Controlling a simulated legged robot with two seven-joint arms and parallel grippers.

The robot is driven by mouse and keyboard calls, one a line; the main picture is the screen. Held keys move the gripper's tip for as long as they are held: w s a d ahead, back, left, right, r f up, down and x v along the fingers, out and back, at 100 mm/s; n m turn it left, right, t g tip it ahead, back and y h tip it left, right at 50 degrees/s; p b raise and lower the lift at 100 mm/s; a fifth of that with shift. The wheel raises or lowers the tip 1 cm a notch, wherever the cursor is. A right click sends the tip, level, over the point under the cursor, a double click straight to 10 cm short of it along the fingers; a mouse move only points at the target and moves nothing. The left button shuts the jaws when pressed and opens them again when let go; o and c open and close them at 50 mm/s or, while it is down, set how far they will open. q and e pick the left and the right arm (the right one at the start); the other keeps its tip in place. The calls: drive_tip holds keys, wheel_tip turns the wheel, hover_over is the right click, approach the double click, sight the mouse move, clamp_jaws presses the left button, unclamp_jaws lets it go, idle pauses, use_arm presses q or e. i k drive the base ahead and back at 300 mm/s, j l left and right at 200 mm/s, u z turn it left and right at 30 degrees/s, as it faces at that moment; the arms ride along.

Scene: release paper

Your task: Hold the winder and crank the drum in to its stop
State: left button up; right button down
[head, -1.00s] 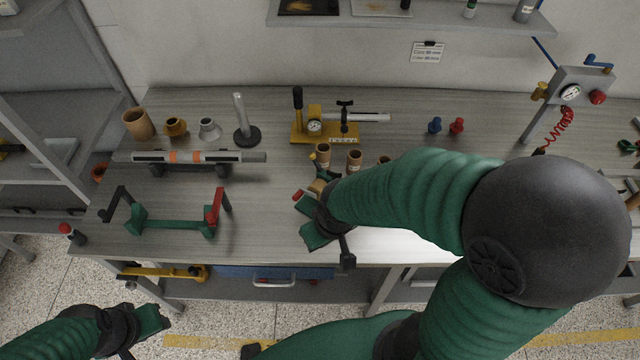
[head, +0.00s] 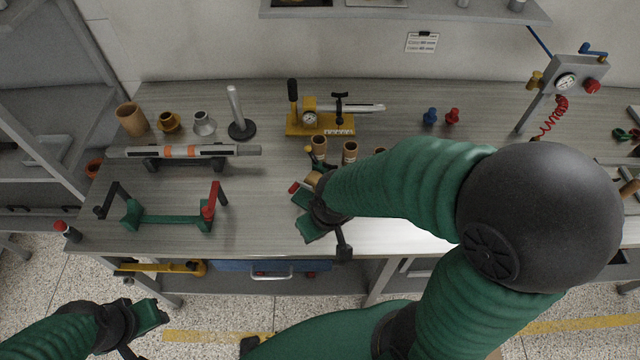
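Beside my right gripper (head: 308,212), a small brown drum-like piece (head: 313,179) with a red-tipped part (head: 293,187) shows on the bench; it may be the winder, but my arm hides much of it. My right gripper's two green fingers look apart, with nothing seen between them. They are just in front of that piece; I cannot tell whether they touch it. My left gripper (head: 150,314) is low at the left, in front of the bench over the floor and far from that piece. Its finger gap is not clear.
A green frame with black and red uprights (head: 170,218) stands on the bench's left. Behind it are a grey tube on a stand (head: 220,150), several cups and a yellow gauge device (head: 320,118). Bare bench top (head: 255,215) lies left of my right gripper.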

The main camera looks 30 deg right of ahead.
sight(310, 182)
drive_tip(key=i+l+z, duration=0.1)
drive_tip(key=z, duration=0.95)
